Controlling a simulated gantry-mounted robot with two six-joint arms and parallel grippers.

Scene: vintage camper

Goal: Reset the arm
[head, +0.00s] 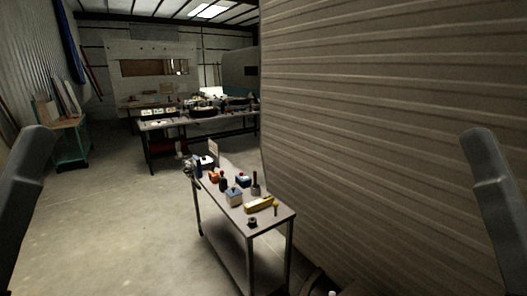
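Parts of my two arms show at the picture's edges. My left arm's grey link stands upright at the left edge, and my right arm's grey link stands upright at the right edge. Neither gripper's fingers can be seen in the head view. Neither visible arm part appears to touch anything.
A narrow wheeled cart (268,220) with tools and small boxes on top stands ahead, close to the ribbed camper wall (390,130) on the right. Workbenches (180,125) stand farther back. A teal stand (66,145) is at the left. The concrete floor (120,215) between is clear.

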